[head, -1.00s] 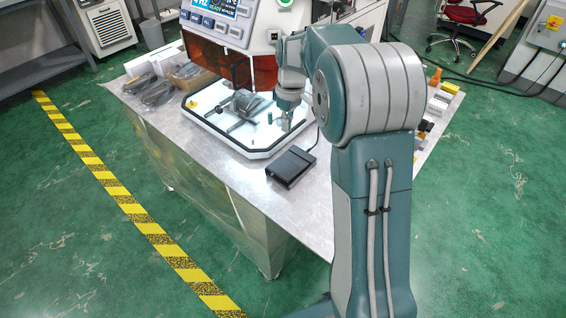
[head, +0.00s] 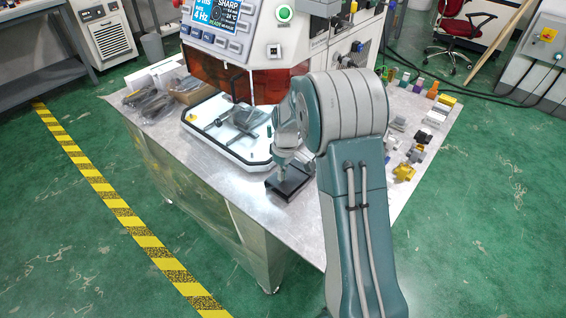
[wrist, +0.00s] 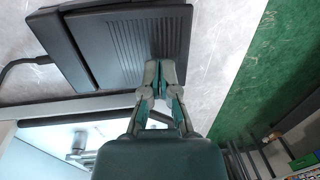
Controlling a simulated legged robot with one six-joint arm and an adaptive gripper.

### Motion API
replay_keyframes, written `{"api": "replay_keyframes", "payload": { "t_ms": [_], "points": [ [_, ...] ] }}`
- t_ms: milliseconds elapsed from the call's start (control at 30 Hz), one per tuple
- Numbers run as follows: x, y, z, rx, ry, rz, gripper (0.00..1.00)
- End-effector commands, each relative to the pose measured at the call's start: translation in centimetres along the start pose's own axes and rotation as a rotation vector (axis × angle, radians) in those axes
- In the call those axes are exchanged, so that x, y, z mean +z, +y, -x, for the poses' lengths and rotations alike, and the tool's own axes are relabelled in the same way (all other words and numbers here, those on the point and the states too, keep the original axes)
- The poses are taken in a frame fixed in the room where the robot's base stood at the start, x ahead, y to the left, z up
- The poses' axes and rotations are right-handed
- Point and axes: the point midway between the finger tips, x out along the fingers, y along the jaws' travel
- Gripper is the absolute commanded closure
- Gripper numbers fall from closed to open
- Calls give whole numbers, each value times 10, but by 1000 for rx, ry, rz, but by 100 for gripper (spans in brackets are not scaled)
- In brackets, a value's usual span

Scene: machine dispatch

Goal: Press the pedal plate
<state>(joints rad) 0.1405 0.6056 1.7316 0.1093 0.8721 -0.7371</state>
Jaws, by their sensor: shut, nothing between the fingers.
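The black pedal plate (head: 292,178) lies on the metal table near its front edge, in front of the machine. In the wrist view the pedal plate (wrist: 150,40) shows its ribbed top, with a cable leaving on the left. My gripper (head: 281,178) is shut and empty, pointing down at the pedal. In the wrist view my gripper (wrist: 165,68) has its fingertips together over the ribbed top, near its lower right. I cannot tell whether the tips touch the plate. My arm hides part of the pedal's surroundings in the head view.
The machine (head: 245,35) with its orange shield and white tray (head: 205,142) stands behind and left of the pedal. Several small parts (head: 410,160) lie along the table's right side. Bagged items (head: 150,100) lie at the left. The table's front strip is clear.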

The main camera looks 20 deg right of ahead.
Motion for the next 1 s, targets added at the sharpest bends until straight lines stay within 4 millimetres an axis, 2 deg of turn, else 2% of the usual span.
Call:
{"api": "replay_keyframes", "payload": {
  "t_ms": [133,467,700,1000],
  "points": [
    [0,0,-8,0,0,0,100],
    [0,0,-9,4,-1,1,100],
    [0,-4,-18,100,-2,3,100],
    [0,-4,-27,102,-3,0,100]
  ]
}}
